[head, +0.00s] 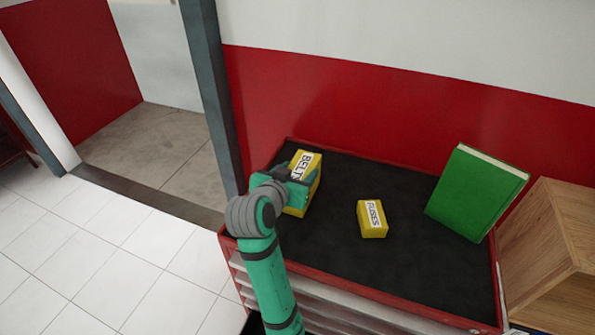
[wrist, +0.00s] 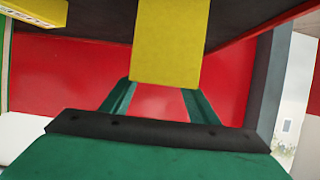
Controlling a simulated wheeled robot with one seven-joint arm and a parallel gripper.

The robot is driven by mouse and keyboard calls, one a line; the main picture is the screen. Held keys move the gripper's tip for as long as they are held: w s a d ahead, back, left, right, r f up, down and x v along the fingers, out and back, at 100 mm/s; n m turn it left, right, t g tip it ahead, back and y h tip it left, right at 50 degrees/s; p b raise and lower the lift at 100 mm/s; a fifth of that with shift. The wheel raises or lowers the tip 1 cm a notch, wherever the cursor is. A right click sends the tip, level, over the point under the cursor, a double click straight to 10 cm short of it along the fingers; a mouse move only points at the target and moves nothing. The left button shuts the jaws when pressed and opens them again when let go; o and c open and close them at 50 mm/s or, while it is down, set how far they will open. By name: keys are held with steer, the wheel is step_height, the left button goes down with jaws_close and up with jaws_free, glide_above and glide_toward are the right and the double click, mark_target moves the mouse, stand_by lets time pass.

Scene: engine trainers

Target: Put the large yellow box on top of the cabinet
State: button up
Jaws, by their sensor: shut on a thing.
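The large yellow box (head: 307,161), labelled "BELT", is at the left end of the cabinet's black top (head: 335,255). My gripper (head: 297,180) is shut on this box and hides part of it. In the wrist view the plain yellow side of the box (wrist: 166,40) sits between my two green fingers (wrist: 165,88). I cannot tell whether the bottom of the box touches the top or is held just above it. The cabinet has a red rim and pale drawer fronts.
A smaller yellow "FUSES" box (head: 372,219) stands mid-top, apart from the large one. A green book (head: 476,194) stands upright to the right. A wooden box-like shelf (head: 545,240) is at the far right. A red and white wall runs behind; a doorway is left.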

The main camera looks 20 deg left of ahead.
steer(key=o, duration=1.7)
steer(key=shift+f, duration=0.1)
steer(key=shift+c, duration=0.2)
steer(key=shift+a, duration=0.1)
steer(key=shift+r, duration=0.2)
steer(key=shift+s+r, duration=0.1)
steer(key=shift+s, duration=0.05)
steer(key=v, duration=1.1)
steer(key=shift+s, duration=0.3)
steer(key=shift+r, duration=0.15)
steer(key=shift+w, duration=0.1)
